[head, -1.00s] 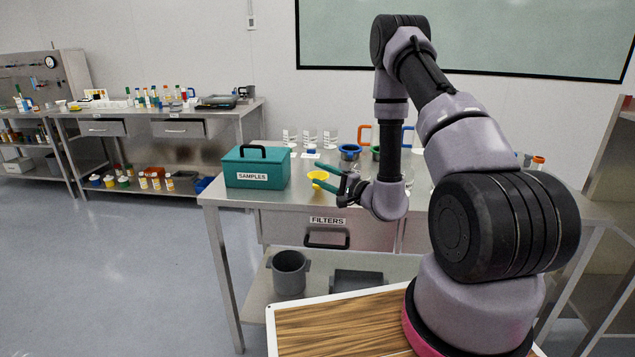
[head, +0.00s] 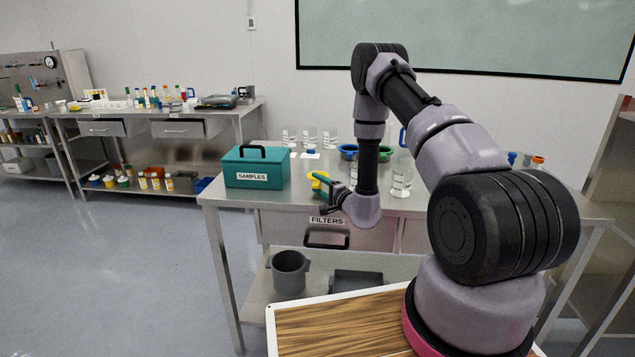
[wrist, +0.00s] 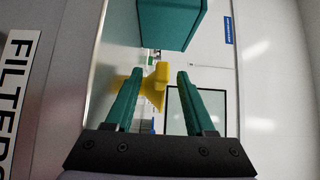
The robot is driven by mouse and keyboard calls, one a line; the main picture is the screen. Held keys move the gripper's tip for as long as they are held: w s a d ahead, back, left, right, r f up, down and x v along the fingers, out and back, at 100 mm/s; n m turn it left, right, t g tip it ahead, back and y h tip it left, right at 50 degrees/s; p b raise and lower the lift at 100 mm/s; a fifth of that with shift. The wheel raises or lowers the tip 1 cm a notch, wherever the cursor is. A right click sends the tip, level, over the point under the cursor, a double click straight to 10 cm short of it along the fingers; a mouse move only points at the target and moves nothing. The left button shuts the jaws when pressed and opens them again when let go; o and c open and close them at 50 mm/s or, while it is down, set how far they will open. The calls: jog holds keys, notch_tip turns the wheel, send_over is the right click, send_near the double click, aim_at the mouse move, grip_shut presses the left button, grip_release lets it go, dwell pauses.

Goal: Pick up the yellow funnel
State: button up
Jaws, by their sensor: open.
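The yellow funnel (head: 317,176) stands on the metal workbench (head: 222,198), just right of the teal SAMPLES box (head: 256,170). In the wrist view the funnel (wrist: 153,88) shows ahead of and between the two teal fingers of my gripper (wrist: 160,80), with a gap on either side. The gripper (head: 320,190) is open and empty at the front edge of the bench, low and close to the funnel. A finger hides part of the funnel in the head view.
The SAMPLES box (wrist: 168,22) is close beside the funnel. Several glass beakers and blue- and green-rimmed items stand behind. A FILTERS drawer (head: 327,220) lies below the bench edge. A grey pot (head: 289,272) is on the lower shelf.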

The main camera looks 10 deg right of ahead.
jog(key=shift+x, duration=0.75)
grip_shut()
